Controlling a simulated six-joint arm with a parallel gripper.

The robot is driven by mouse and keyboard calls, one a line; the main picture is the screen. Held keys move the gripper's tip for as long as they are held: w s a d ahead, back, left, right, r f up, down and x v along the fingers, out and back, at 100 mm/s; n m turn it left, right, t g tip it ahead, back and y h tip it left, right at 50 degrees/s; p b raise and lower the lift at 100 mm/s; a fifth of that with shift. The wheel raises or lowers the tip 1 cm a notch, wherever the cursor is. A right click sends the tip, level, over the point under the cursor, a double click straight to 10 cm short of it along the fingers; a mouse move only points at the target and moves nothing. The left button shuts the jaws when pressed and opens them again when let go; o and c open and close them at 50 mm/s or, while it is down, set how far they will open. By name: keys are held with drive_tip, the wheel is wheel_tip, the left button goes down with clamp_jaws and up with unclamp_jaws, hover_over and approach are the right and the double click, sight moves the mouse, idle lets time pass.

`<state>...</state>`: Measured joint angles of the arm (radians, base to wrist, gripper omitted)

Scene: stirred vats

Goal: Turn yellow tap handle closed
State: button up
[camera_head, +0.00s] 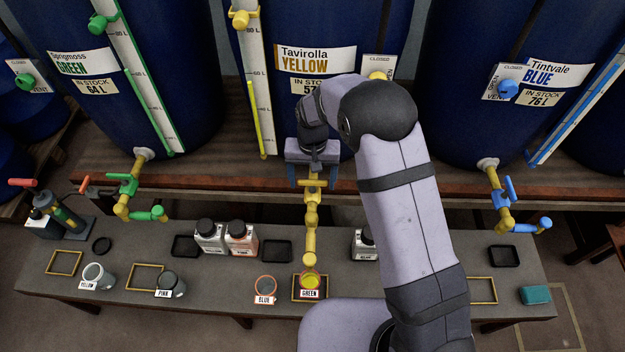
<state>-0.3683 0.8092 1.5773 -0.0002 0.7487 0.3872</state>
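The yellow tap (312,215) comes off the front of the yellow-labelled vat (265,100) and points down toward the table. My gripper (313,182) is over the top of this tap, with its blue-tipped fingers apart on either side of it. The tap's handle is mostly hidden under my gripper, so I cannot tell its angle or whether the fingers touch it. A jar labelled GREEN (310,293) stands below the spout in a yellow frame, with yellow inside it.
A green tap (125,195) is at left and a blue-handled tap (503,200) at right. Jars labelled BLUE (265,290), PINK (172,286) and YELLOW (95,277) stand on the grey table (215,300). Bottles (240,238) stand behind. My arm covers the table right of centre.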

sight(313, 180)
drive_tip(key=shift+o, duration=0.6)
drive_tip(key=shift+r+b, duration=0.75)
drive_tip(key=shift+r, duration=2.9)
